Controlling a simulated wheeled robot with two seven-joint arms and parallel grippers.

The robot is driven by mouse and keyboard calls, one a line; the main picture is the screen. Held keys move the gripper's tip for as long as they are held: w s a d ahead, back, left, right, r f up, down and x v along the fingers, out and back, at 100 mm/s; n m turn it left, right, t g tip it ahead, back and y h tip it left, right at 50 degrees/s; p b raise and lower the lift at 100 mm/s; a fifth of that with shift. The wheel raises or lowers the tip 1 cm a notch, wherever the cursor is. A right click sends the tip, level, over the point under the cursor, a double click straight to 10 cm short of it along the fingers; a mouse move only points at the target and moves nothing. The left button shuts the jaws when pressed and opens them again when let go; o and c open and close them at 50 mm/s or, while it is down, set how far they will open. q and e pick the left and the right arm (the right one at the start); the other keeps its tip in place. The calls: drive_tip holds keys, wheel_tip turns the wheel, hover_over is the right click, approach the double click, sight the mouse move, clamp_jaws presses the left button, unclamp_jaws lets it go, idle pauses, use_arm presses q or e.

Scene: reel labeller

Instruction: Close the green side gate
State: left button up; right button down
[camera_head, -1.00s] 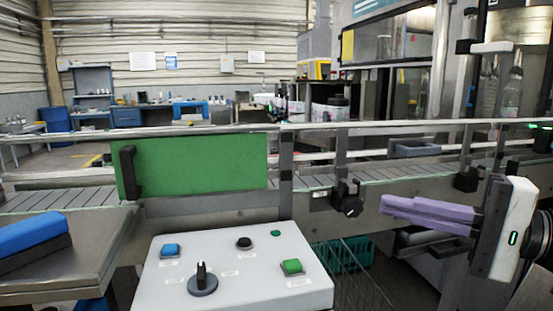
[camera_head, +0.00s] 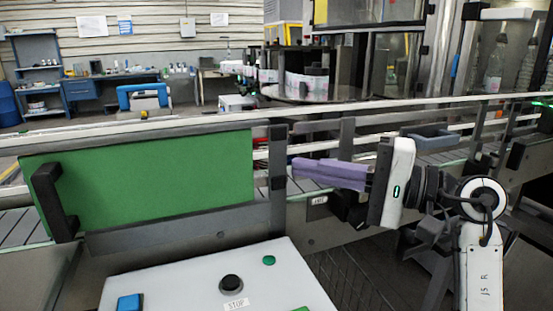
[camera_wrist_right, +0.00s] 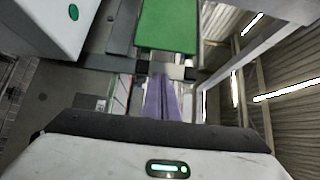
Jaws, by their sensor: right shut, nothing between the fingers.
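The green side gate (camera_head: 150,180) is a flat green panel on the conveyor's near side. A black handle (camera_head: 52,200) is at its left end and dark blocks like hinges are on the post (camera_head: 277,175) at its right. The panel runs roughly along the rail; I cannot tell whether its handle end is flush. My right gripper (camera_head: 295,168) has purple fingers, shut and empty, pointing left just right of the post, apart from the handle. In the right wrist view the fingers (camera_wrist_right: 161,80) point toward the panel's hinge end (camera_wrist_right: 168,25). My left gripper is not in view.
A light control box (camera_head: 220,280) with a black stop button (camera_head: 231,284) and other buttons stands in front of the gate. A metal rail (camera_head: 400,108) runs above the conveyor. A dark knob-like fitting (camera_head: 350,208) sits below my right fingers.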

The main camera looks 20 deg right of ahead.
drive_tip(key=a, duration=0.1)
drive_tip(key=w+a+p, duration=0.1)
drive_tip(key=a, duration=0.3)
drive_tip(key=shift+w+a+p, duration=0.25)
drive_tip(key=shift+w+p, duration=0.05)
drive_tip(key=shift+p, duration=0.05)
